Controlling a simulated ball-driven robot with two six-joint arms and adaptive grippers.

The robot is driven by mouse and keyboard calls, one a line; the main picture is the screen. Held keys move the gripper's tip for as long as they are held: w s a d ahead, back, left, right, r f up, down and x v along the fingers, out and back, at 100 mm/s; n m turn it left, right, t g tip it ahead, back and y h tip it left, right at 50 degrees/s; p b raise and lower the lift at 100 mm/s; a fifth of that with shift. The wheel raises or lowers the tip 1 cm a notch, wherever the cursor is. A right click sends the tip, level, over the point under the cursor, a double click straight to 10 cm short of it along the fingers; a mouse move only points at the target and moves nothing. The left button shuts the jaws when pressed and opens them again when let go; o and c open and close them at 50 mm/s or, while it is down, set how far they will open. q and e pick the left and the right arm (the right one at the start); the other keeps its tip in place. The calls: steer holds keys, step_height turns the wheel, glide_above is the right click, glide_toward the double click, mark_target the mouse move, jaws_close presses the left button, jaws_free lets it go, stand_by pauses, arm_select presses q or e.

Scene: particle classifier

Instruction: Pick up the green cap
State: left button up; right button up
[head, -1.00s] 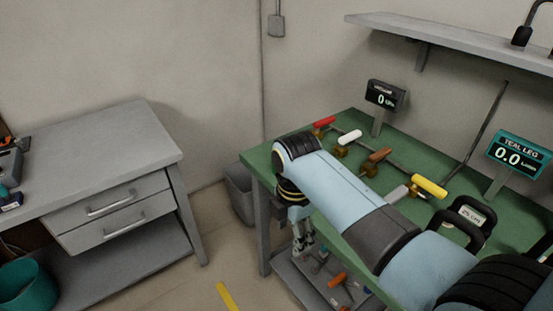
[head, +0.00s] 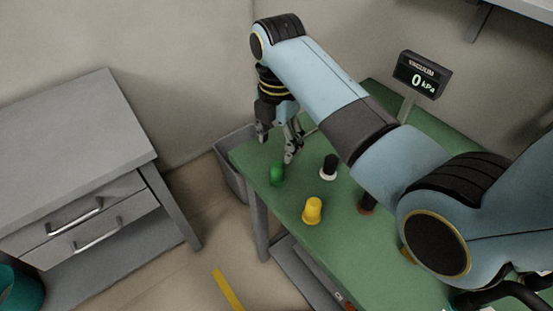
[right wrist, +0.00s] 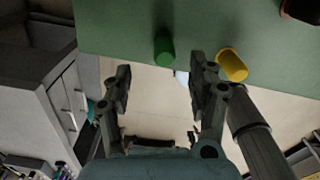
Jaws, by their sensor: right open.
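The green cap (head: 277,174) stands near the left edge of the green table, and it also shows in the right wrist view (right wrist: 164,51). My right gripper (head: 276,150) is open and empty, with its fingers pointing down close to the cap. In the right wrist view the cap appears beyond the gap between the spread fingertips (right wrist: 160,78), not between the pads. I cannot tell the exact height of the fingertips above the table. My left gripper is not in view.
A yellow cap (head: 312,211) and a black-and-white cap (head: 329,167) stand near the green cap. A reddish-brown piece (head: 366,207) is partly hidden by my right arm. A vacuum display (head: 421,74) stands behind. A grey drawer bench (head: 75,135) stands to the left.

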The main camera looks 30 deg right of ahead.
mark_target(277, 165)
steer(key=f, duration=0.2)
steer(key=shift+s+a+f, duration=0.1)
steer(key=shift+s+f, duration=0.1)
steer(key=shift+f, duration=0.15)
steer(key=shift+w+f, duration=0.1)
steer(key=shift+f, duration=0.25)
steer(key=f, duration=0.3)
steer(key=s+f, duration=0.1)
steer(key=shift+a+f, duration=0.15)
steer(key=shift+a, duration=0.2)
steer(key=shift+w+f, duration=0.1)
steer(key=shift+f, duration=0.35)
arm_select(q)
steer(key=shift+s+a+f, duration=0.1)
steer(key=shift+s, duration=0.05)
arm_select(e)
steer(key=c, duration=1.1)
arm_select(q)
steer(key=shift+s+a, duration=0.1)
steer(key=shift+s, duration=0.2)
arm_select(e)
steer(key=shift+r, duration=0.1)
